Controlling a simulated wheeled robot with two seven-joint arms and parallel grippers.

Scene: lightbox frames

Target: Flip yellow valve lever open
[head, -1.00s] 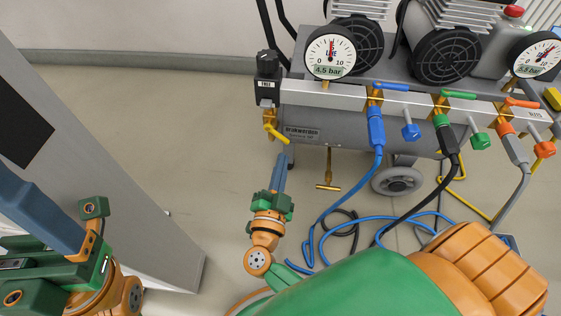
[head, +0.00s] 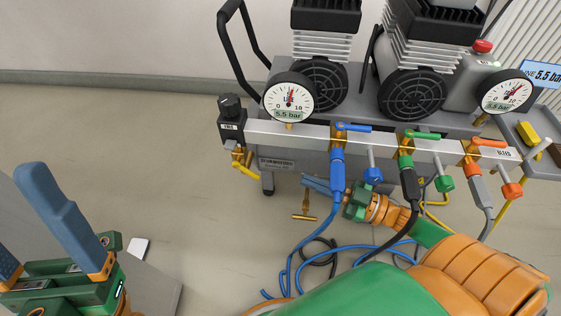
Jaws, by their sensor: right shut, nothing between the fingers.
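The yellow valve lever (head: 246,170) is at the left end of the pale manifold bar (head: 270,136), below a black regulator knob. It slants down to the right. My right gripper (head: 305,181) is shut and empty. Its blue-grey fingers point left, below the bar and to the right of the lever, apart from it. The blue hose connector (head: 338,176) is close to the fingers in the picture. My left gripper (head: 30,235) is at the lower left, its two blue fingers spread apart with nothing between them.
Blue, green and orange levers (head: 353,128) sit along the bar with hoses hanging below. A brass T-handle (head: 305,205) hangs under the tank. Gauges (head: 289,97) and compressor motors stand above. The floor left of the lever is clear.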

